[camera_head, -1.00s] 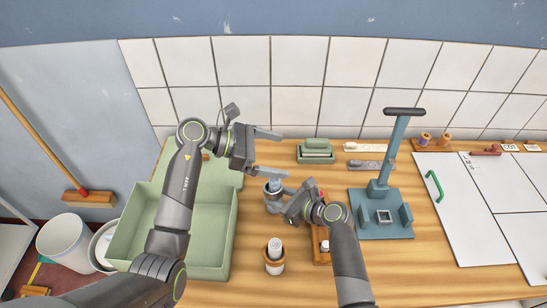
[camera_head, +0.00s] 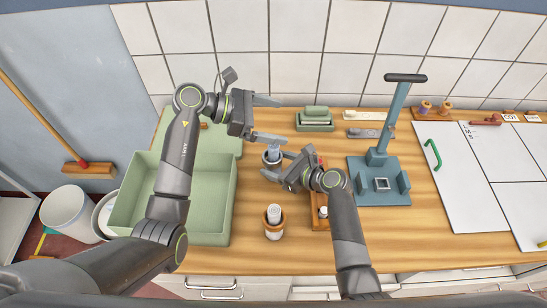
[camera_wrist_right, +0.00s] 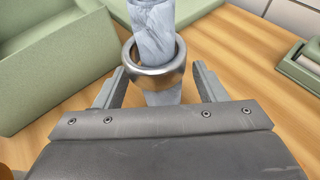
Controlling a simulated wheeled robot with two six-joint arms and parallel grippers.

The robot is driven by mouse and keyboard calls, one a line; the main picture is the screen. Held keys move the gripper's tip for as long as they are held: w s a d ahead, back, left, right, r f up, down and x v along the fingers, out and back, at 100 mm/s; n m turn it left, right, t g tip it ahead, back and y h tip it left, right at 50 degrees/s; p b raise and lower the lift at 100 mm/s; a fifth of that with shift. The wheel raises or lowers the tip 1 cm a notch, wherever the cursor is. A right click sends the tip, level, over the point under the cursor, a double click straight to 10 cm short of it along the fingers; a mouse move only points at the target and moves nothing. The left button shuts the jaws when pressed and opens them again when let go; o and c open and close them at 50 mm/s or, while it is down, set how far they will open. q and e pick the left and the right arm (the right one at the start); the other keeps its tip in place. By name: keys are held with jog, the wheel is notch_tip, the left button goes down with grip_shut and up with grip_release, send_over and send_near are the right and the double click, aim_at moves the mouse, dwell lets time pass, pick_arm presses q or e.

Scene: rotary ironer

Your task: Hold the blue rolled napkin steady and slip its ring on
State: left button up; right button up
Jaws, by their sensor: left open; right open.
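The blue rolled napkin (camera_head: 272,153) stands upright at the middle of the table. In the right wrist view, the napkin (camera_wrist_right: 152,18) rises through a shiny metal ring (camera_wrist_right: 150,72), and pale blue cloth also shows below it. The ring is around the napkin. My right gripper (camera_wrist_right: 160,80) is open, with one finger on each side of the ring; visible gaps separate them. In the head view, my right gripper (camera_head: 290,166) is just right of the napkin. My left gripper (camera_head: 268,120) is open and empty, above and behind the napkin. The napkin's foot is partly hidden.
A green open box (camera_head: 207,225) stands at left. A white rolled napkin in an orange-brown ring (camera_head: 273,215) stands in front. A blue-grey press (camera_head: 378,170) stands at right, beside white boards (camera_head: 460,200). A green container (camera_head: 315,122) sits at the back.

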jog(key=shift+s+d, duration=0.1)
jog(key=v, duration=1.1)
jog(key=shift+s+d+r, duration=0.15)
jog(key=shift+s+d, duration=0.1)
jog(key=shift+s, duration=0.05)
